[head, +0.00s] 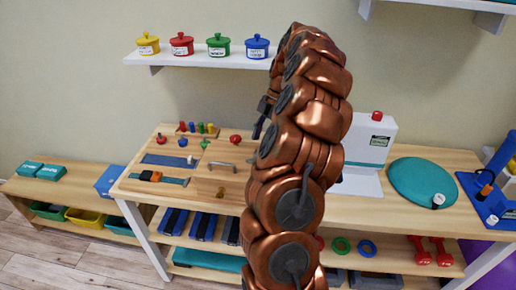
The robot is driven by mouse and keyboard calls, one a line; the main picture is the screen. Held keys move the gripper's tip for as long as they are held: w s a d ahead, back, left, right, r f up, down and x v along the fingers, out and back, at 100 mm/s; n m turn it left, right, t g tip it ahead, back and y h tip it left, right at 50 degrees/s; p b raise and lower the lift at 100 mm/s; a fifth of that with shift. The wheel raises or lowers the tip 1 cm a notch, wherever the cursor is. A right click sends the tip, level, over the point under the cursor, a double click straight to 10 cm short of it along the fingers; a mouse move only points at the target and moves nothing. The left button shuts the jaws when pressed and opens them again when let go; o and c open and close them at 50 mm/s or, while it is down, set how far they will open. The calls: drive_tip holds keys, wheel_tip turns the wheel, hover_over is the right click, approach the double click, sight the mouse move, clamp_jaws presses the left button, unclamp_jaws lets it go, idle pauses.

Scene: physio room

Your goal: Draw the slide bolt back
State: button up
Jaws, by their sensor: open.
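A wooden activity board lies on the workbench (345,212), left of my arm in the head view. A silver bar-like fitting (222,165) is on it and may be the slide bolt, but it is too small to be sure. My arm rises through the middle and covers the board's right part. My gripper (261,118) shows only as dark pieces at the arm's left edge, above and apart from the board. It is open, and I see nothing held in it.
Near the fitting are a blue strip (165,160) with a white knob, a strap with an orange buckle (151,176), and coloured knobs and pegs. A shelf (200,57) with coloured pots hangs above.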

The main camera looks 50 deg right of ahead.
sight(256, 154)
drive_tip(key=shift+p+x, duration=0.65)
drive_tip(key=shift+x, duration=1.75)
clamp_jaws()
